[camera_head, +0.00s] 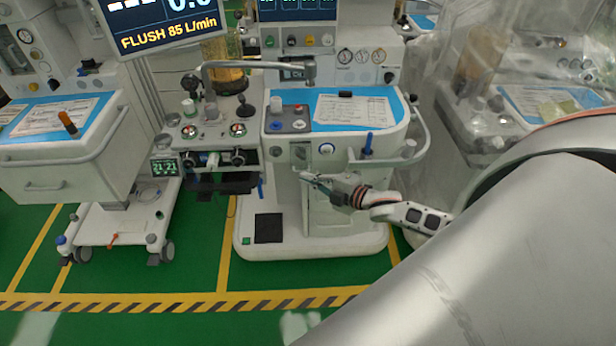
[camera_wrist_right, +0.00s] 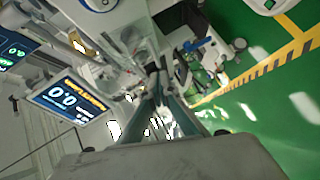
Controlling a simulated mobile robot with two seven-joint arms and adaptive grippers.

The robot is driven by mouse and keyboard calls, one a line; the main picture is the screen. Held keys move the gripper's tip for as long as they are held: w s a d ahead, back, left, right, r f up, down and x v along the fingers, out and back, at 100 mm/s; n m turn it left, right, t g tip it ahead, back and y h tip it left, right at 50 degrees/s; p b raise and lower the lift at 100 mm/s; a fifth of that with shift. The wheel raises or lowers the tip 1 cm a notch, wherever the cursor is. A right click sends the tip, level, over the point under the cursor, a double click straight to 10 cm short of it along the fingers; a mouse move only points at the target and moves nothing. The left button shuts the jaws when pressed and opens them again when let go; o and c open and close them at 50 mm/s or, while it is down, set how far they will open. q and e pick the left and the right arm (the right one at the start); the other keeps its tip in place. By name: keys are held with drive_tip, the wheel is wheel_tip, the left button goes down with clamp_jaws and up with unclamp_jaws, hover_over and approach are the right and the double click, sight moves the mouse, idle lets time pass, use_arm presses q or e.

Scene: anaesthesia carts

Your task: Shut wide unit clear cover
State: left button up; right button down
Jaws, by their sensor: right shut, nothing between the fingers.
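The wide middle anaesthesia unit (camera_head: 300,243) stands ahead of me, with a blue-topped work surface (camera_head: 390,103) and a pale front panel. A small glassy window with a round gauge (camera_head: 326,150) is on its front. I cannot clearly tell the clear cover's outline or whether it is open. My right gripper (camera_head: 306,177) reaches in from the right, just before the front panel below that window. It is shut and empty; whether it touches the panel I cannot tell. In the right wrist view the fingers (camera_wrist_right: 152,72) point toward the unit's front. My left gripper is not in view.
A drawer cart (camera_head: 65,170) stands at left. A unit under clear plastic sheeting (camera_head: 480,110) stands at right. A curved rail (camera_head: 424,125) sticks out at the middle unit's right side. Green floor (camera_head: 190,270) with yellow-black tape (camera_head: 180,302) is open in front.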

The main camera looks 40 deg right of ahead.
drive_tip(key=shift+w+d+f, duration=0.3)
drive_tip(key=shift+w+d, duration=0.05)
drive_tip(key=shift+w, duration=0.25)
drive_tip(key=b, duration=0.2)
drive_tip(key=w+f+n+t+b, duration=0.1)
drive_tip(key=b, duration=0.1)
drive_tip(key=shift+d+f, duration=0.25)
drive_tip(key=shift+d, duration=0.05)
drive_tip(key=shift+s, duration=0.1)
